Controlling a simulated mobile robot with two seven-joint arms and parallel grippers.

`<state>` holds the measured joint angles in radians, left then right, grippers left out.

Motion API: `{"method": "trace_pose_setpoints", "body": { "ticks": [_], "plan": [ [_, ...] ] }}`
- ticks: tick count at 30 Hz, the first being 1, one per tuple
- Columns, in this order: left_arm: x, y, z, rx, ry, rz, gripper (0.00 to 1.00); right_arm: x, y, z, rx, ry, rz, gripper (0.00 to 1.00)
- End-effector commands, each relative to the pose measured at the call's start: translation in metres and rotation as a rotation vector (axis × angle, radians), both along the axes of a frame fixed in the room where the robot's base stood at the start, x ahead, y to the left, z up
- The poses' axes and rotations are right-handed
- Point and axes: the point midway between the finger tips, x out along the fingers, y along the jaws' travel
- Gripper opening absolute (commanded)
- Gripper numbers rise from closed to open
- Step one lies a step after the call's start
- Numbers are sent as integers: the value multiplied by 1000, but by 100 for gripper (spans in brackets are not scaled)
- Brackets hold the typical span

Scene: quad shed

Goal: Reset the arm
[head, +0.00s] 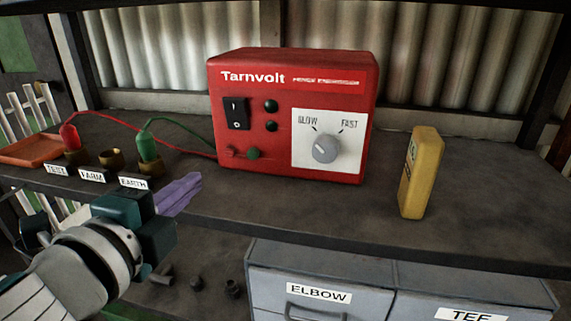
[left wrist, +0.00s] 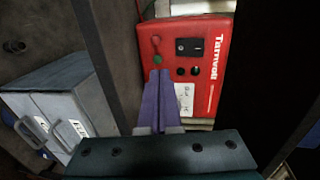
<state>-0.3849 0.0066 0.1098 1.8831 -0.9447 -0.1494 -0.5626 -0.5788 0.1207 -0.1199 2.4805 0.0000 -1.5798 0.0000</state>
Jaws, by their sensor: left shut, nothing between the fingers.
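My left gripper (head: 180,194) comes in from the left in the head view, in front of the shelf edge by the labelled posts. Its purple fingers are shut together with nothing between them. They also show in the left wrist view (left wrist: 158,105), pointing towards the red Tarnvolt box. The red Tarnvolt box (head: 294,65) stands on the shelf, with a rocker switch (head: 236,113) and a grey dial (head: 325,148) between SLOW and FAST. It also shows in the left wrist view (left wrist: 210,75). My right gripper is not in view.
A red clip (head: 69,136) sits at the TEST post and a green clip (head: 148,146) at the EARTH post; the FARM post (head: 111,159) is bare. A yellow tester (head: 420,172) stands at right. Drawers (head: 320,293) sit below. An orange tray (head: 28,150) lies far left.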

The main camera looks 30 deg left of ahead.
Motion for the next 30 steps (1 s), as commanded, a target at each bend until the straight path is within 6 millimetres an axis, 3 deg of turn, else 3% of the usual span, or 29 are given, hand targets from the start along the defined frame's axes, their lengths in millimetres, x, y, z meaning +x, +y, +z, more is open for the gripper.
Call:
{"method": "trace_pose_setpoints", "body": {
  "ticks": [20, 23, 26, 30],
  "plan": [
    [-6, 2, 6, -33, 4, 26, 0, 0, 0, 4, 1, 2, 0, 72],
    [-14, 12, 21, -162, 23, 117, 0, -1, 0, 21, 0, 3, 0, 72],
    [-33, 18, 36, -402, 81, 264, 0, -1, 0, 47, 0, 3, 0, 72],
    [-74, -1, 42, -779, 255, 471, 0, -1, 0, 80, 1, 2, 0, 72]
  ]
}}
